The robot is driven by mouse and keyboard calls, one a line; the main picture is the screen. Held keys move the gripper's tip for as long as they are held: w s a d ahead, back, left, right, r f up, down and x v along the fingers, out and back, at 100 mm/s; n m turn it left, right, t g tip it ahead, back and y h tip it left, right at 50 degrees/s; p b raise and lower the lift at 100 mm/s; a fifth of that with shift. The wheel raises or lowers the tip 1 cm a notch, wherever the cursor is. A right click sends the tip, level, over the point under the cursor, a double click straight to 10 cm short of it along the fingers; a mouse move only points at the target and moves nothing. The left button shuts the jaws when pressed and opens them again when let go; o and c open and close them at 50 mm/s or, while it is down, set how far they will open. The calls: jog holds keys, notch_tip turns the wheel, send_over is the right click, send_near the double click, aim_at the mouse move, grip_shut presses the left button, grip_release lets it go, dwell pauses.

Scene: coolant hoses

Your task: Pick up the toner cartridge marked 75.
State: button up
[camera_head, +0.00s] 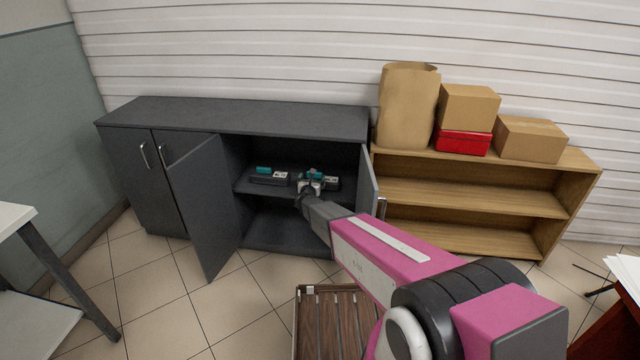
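Two dark toner cartridges with teal parts and pale labels are on the shelf inside the open grey cabinet (250,188). The left toner cartridge (268,177) lies clear of my arm. The right toner cartridge (332,182) is partly hidden behind my gripper (311,183). The labels are too small to read, so I cannot tell which one is marked 75. My gripper reaches into the cabinet at the right cartridge. I cannot tell whether its fingers touch or hold it, or whether they are open.
The cabinet's left door (203,205) and right door (368,185) stand open on both sides of my arm. A wooden shelf unit (470,205) stands to the right, with a paper bag (408,105), boxes and a red case (463,142) on top. A slatted wooden piece (333,325) is on the floor.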

aim_at(314, 178)
jog(key=w, duration=0.4)
jog(key=shift+w+d+f, duration=0.15)
jog(key=shift+d+f, duration=0.1)
jog(key=shift+d, duration=0.05)
jog(key=shift+w+d, duration=0.1)
jog(key=shift+w, duration=0.2)
jog(key=shift+r, duration=0.1)
jog(key=c, duration=1.2)
